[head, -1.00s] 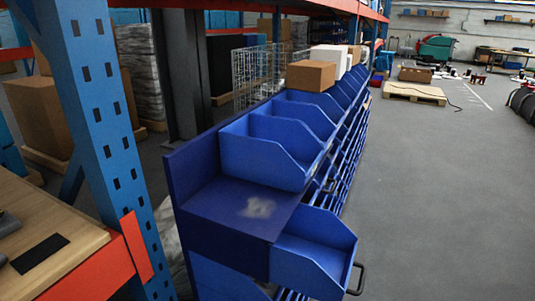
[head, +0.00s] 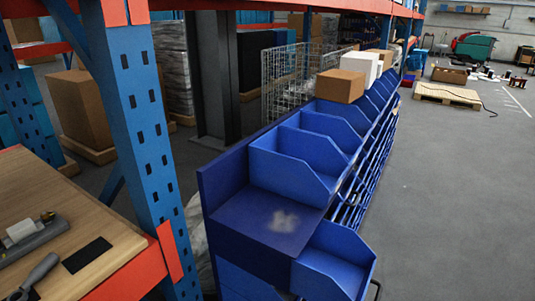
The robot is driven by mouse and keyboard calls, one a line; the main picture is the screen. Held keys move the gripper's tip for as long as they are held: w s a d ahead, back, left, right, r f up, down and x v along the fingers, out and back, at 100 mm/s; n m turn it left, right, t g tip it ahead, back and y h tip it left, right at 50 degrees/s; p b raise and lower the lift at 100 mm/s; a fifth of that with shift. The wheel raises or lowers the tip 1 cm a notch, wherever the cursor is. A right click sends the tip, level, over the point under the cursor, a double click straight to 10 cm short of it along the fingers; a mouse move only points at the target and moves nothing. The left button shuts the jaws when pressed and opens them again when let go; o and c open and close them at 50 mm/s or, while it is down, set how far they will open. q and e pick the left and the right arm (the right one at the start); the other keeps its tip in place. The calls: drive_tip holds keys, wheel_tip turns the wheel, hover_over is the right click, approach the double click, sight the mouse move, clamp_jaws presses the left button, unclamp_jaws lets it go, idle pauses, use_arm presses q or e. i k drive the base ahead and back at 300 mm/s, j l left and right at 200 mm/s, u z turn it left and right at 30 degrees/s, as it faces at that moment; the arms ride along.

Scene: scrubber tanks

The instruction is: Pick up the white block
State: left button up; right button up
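A small white block (head: 21,229) sits on a grey, flat holder or tool (head: 36,243) on the wooden bench at the left edge of the head view. A larger white box (head: 361,65) stands farther off, on top of the blue bin rack, between brown cartons. The frames do not show which of the two the task means.
The blue bin rack (head: 268,216) runs beyond. Grey floor (head: 455,200) at right is clear.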

sight(21, 231)
drive_tip(key=l+z, duration=0.3)
drive_tip(key=k+l+z, duration=0.1)
drive_tip(key=z, duration=0.25)
drive_tip(key=k+u, duration=0.1)
drive_tip(key=u, duration=2.05)
